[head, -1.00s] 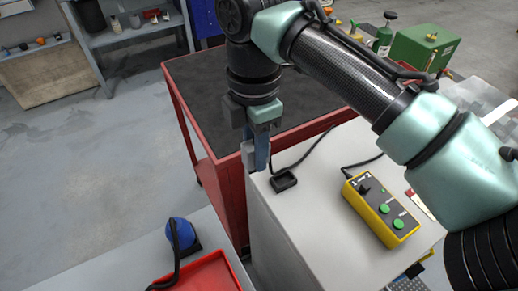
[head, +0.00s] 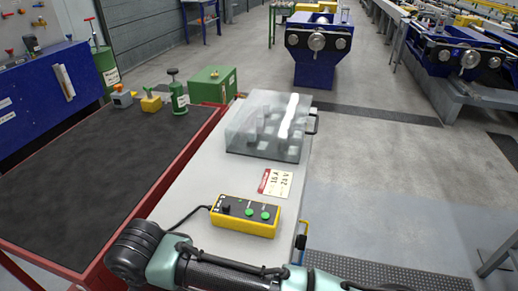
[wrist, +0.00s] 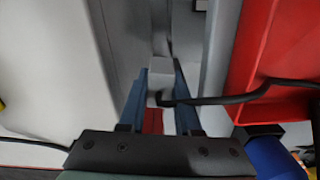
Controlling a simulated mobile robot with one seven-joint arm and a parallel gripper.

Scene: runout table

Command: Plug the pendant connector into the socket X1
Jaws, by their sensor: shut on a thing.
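In the wrist view my gripper (wrist: 161,68) has its two blue fingers shut on a small light grey block (wrist: 160,78), which looks like the pendant connector. A black cable (wrist: 215,101) runs from beside the block to the right. The block's far side is hidden. In the head view the yellow pendant box (head: 245,215) with green buttons lies on the light grey cabinet top (head: 205,180), its cable leading left behind my arm. My gripper is outside the head view. I cannot make out the socket X1 in either current view.
In the wrist view a pale panel (wrist: 60,70) stands left of the fingers and a red tray (wrist: 270,50) right, with a blue object (wrist: 270,158) below it. In the head view a clear cover (head: 268,125) and a label card (head: 275,183) lie beyond the pendant. A dark-topped red cart (head: 90,170) adjoins left.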

